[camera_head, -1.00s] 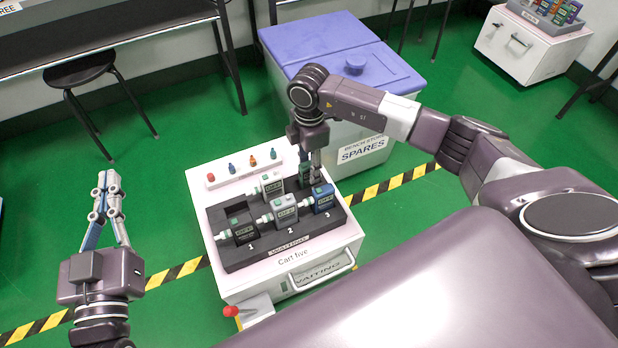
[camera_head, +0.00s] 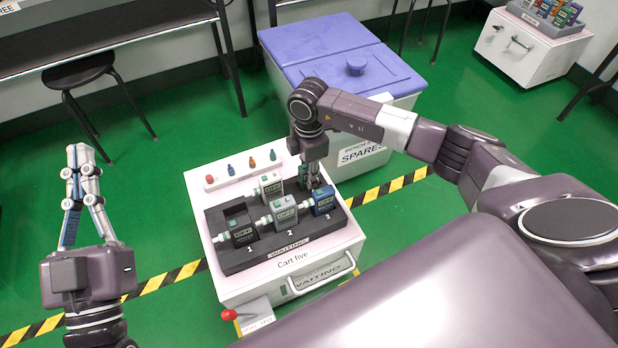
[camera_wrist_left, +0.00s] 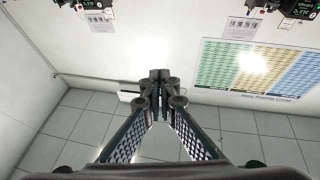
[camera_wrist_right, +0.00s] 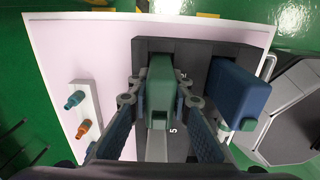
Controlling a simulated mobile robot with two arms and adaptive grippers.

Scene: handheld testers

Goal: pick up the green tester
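The green tester (camera_wrist_right: 161,75) stands in the back right slot of the dark tray (camera_head: 228,262) on the white cart. In the head view only a small part of it shows behind my right gripper (camera_head: 311,178). In the right wrist view my right gripper (camera_wrist_right: 161,86) has one finger on each side of the green tester. The fingertips are very close to its sides, and I cannot tell whether they press on it. My left gripper (camera_head: 80,150) is shut and empty, up in the air left of the cart; its tips meet in the left wrist view (camera_wrist_left: 159,76).
A blue tester (camera_head: 322,200) stands just in front of the green one, beside my right gripper. Grey testers (camera_head: 283,212) (camera_head: 268,186) and a dark tester (camera_head: 241,232) share the tray. A lidded spares bin (camera_head: 365,158) stands behind the cart. Small coloured pegs (camera_head: 252,161) line the cart's back edge.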

